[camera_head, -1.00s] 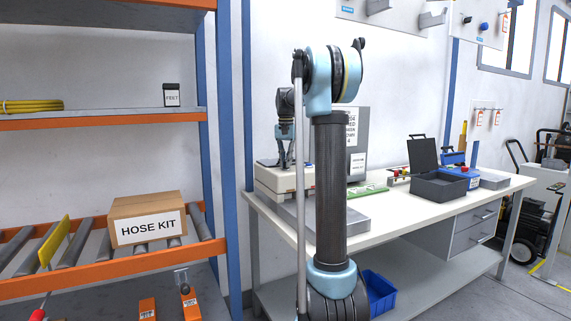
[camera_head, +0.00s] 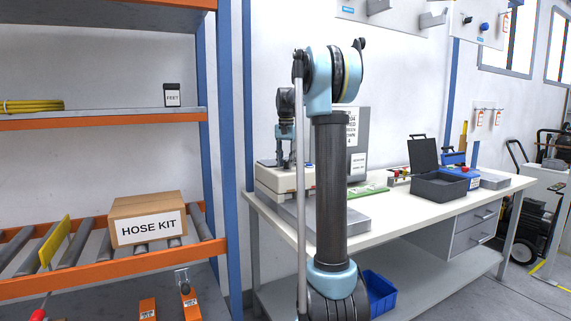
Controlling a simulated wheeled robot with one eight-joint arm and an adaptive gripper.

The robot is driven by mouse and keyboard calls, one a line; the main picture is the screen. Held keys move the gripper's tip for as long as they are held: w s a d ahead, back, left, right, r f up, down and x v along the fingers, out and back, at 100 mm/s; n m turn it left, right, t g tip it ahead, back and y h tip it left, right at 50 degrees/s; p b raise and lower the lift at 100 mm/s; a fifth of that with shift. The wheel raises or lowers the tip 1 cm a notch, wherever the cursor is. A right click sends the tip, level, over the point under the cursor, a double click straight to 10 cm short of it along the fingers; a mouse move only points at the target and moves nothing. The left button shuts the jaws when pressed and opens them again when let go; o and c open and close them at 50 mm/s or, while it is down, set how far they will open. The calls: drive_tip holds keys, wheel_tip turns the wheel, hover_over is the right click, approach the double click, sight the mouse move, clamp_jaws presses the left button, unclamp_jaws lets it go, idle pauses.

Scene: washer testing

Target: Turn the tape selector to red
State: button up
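My gripper (camera_head: 283,161) points down just above a cream, box-shaped device (camera_head: 275,182) at the left end of the workbench. The fingers are small and dark here, and part of the device is behind my arm. I cannot tell how far apart the fingertips are or whether they touch anything. No tape selector or red mark on it can be made out; it may be hidden by my gripper and arm.
The white workbench (camera_head: 411,211) also holds a grey labelled panel (camera_head: 358,142), a green board (camera_head: 371,190), an open dark case (camera_head: 437,187) and a blue box (camera_head: 463,178). An orange shelf with a hose kit box (camera_head: 148,219) stands left.

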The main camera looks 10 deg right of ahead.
wheel_tip(320, 180, up, 12)
idle(0.6)
drive_tip(key=shift+f, duration=0.1)
